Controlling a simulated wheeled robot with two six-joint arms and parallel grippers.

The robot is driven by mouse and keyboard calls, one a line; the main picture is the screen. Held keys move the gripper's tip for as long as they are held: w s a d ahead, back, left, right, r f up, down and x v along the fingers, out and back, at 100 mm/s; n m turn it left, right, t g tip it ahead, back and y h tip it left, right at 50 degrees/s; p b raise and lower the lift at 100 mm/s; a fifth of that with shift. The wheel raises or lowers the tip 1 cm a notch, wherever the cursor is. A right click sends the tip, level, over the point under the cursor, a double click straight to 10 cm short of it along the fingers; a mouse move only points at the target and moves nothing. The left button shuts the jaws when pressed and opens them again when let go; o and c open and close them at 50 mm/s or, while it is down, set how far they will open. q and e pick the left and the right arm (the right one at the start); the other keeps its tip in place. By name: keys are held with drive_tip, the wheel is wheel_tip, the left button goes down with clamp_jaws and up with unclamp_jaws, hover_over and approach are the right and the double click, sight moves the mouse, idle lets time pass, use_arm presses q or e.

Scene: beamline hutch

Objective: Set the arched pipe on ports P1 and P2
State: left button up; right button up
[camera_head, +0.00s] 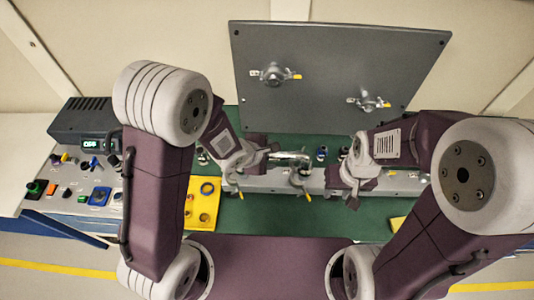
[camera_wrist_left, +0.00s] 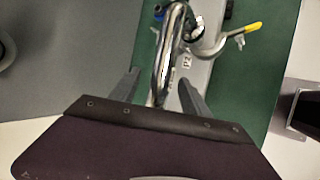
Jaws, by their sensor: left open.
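In the left wrist view the pipe (camera_wrist_left: 166,55) runs lengthwise beside the label of port P2 (camera_wrist_left: 187,61). I cannot tell whether its ends sit in the ports; P1's label is not readable. My left gripper (camera_head: 264,153) is at the pipe's left end. In the wrist view its fingers (camera_wrist_left: 158,92) are open, with the pipe's near part between them, apart from both. My right gripper (camera_head: 345,188) is at the rail, right of the pipe; its jaws are unclear.
Yellow-handled clamps (camera_head: 301,184) line the rail; one shows close to P2 in the wrist view (camera_wrist_left: 244,31). A grey upright panel (camera_head: 335,75) stands behind. A yellow tray (camera_head: 202,204) and a control console (camera_head: 70,190) are at left. The green mat (camera_head: 285,215) in front is clear.

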use_arm(q)
drive_tip(key=v, duration=0.7)
drive_tip(key=shift+b, duration=0.3)
